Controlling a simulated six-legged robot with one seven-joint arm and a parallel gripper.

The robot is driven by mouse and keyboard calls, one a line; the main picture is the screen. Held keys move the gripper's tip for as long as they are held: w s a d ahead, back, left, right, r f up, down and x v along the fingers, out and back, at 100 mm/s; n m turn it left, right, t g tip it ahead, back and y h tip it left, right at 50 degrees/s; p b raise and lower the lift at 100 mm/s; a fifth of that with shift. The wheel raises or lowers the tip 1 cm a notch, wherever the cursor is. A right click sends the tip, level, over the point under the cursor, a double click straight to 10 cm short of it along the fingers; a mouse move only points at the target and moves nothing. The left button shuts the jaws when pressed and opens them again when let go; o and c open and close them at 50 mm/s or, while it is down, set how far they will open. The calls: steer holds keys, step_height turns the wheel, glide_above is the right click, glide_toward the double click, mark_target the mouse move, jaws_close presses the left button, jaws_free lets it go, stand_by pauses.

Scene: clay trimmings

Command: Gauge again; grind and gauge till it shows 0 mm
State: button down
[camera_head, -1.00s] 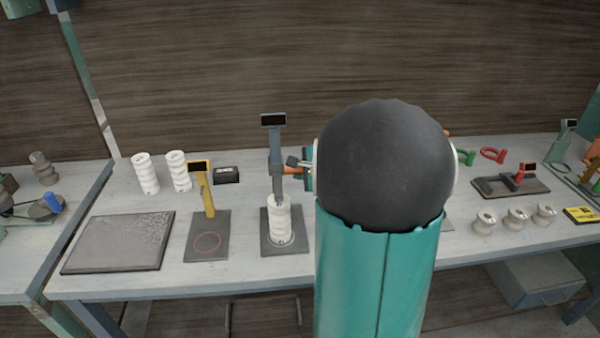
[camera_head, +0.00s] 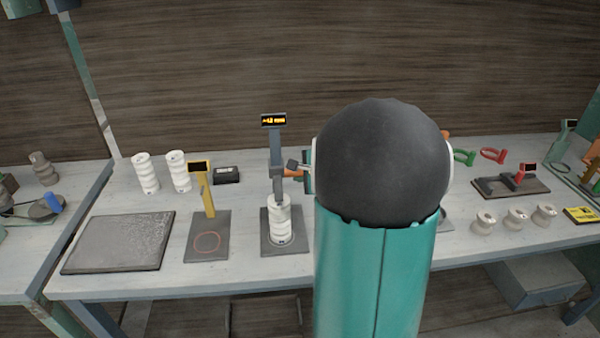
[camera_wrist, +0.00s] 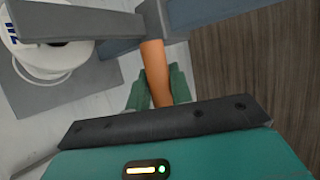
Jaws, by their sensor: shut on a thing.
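A white ribbed clay piece (camera_head: 279,222) stands upright on the base plate (camera_head: 270,247) of the blue-grey height gauge (camera_head: 276,150). The gauge's arm comes down to the top of the piece. The gauge display (camera_head: 273,120) is lit with orange characters, too small to read surely. My gripper (camera_wrist: 157,92) is shut on the gauge's orange handle (camera_wrist: 155,68) in the wrist view, to the right of the post. The piece also shows there (camera_wrist: 50,58), with a blue mark, partly hidden by the gauge arm. In the head view my arm hides most of the gripper.
A flat grey grinding slab (camera_head: 118,243) lies at the left. A yellow gauge (camera_head: 205,195) with a dark display and a red ring on its base stands between. Two white ribbed pieces (camera_head: 145,172) and a black box (camera_head: 226,174) are behind. Several beige pieces (camera_head: 516,219) stand at the right.

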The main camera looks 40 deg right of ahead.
steer(key=shift+s+f, duration=0.1)
steer(key=shift+f, duration=0.65)
stand_by(3.2)
steer(key=shift+r, duration=4.85)
steer(key=shift+c, duration=2)
jaws_free()
steer(key=v, duration=0.7)
steer(key=shift+s+r, duration=0.2)
steer(key=shift+s, duration=0.1)
